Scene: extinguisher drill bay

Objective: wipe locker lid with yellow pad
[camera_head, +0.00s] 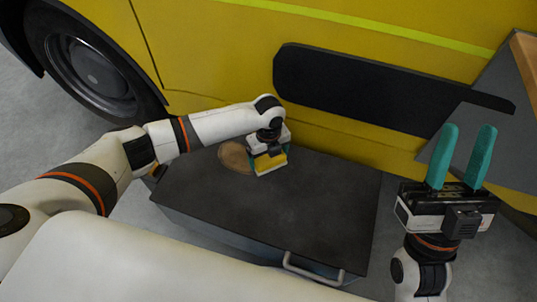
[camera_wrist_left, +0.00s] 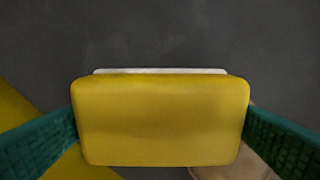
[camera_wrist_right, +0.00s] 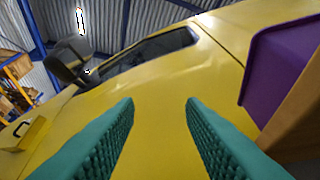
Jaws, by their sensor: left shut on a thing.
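The locker's dark grey lid (camera_head: 310,213) lies flat below the yellow vehicle, with a metal handle (camera_head: 312,271) at its front. A tan round patch (camera_head: 233,156) shows on its far left part. My left gripper (camera_head: 269,166) is shut on the yellow pad (camera_head: 272,161), just right of the patch. In the left wrist view the pad (camera_wrist_left: 160,120) sits between the teal fingers, a white strip along its far edge; the tan patch (camera_wrist_left: 238,164) shows partly behind it. Pad contact with the lid cannot be told. My right gripper (camera_head: 466,143) is open and empty, pointing up.
The yellow vehicle (camera_head: 205,50) with its wheel (camera_head: 90,72) stands behind the locker. A dark panel (camera_head: 350,95) lies along its side. A purple bin (camera_wrist_right: 285,62) shows close to the right gripper in the right wrist view. The lid's right half is clear.

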